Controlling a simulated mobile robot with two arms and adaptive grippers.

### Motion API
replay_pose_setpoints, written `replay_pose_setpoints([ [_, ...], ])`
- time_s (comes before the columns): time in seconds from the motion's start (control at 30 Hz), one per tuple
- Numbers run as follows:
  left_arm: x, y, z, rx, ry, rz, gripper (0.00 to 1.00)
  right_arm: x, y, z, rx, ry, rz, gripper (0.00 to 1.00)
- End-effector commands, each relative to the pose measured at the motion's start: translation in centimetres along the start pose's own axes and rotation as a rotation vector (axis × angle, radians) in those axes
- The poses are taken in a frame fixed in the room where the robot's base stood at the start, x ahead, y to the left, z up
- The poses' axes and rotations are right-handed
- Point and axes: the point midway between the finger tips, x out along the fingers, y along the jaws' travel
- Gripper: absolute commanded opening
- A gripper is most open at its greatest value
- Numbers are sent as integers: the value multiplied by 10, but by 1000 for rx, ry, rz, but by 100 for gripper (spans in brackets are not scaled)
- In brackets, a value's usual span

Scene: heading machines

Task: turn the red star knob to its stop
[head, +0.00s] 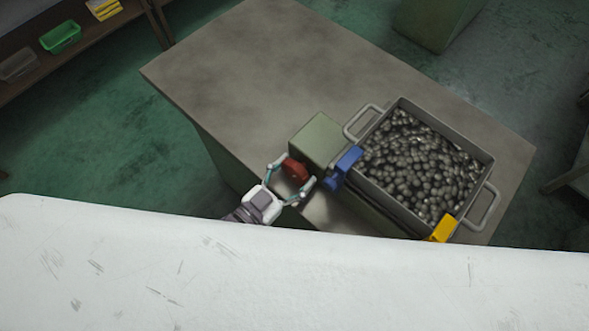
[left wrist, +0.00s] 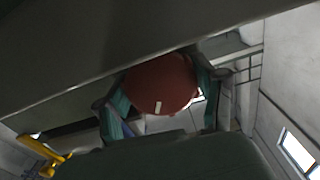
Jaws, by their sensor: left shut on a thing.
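The red star knob (head: 295,171) sits on the near side of a green box (head: 319,138) on the grey table. My left gripper (head: 294,179) is shut on the knob, with one finger at each side of it. In the left wrist view the knob (left wrist: 162,84) appears round and red, with a pale mark low on its face. The teal fingers (left wrist: 160,105) stand on both sides of it there. My right gripper is in neither view.
A blue part (head: 343,168) is close to the right of my left gripper. A grey bin (head: 481,151) full of metal pieces stands further right, with a yellow part (head: 444,228) at its near corner. The table top (head: 240,70) is bare at the back left.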

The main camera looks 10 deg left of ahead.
Motion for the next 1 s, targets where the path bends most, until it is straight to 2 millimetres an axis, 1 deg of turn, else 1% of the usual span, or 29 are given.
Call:
replay_pose_setpoints([
  [0.03,0,0,-1,25,-2,0,34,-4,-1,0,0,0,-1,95],
  [0.3,0,-1,-2,222,-2,-1,34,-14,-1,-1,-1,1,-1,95],
  [0.6,0,-1,-1,424,-1,0,34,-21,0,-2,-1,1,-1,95],
  [0.8,0,-2,0,504,-2,0,34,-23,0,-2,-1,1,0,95],
  [1.0,0,-1,0,540,-2,1,34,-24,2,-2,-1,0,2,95],
])
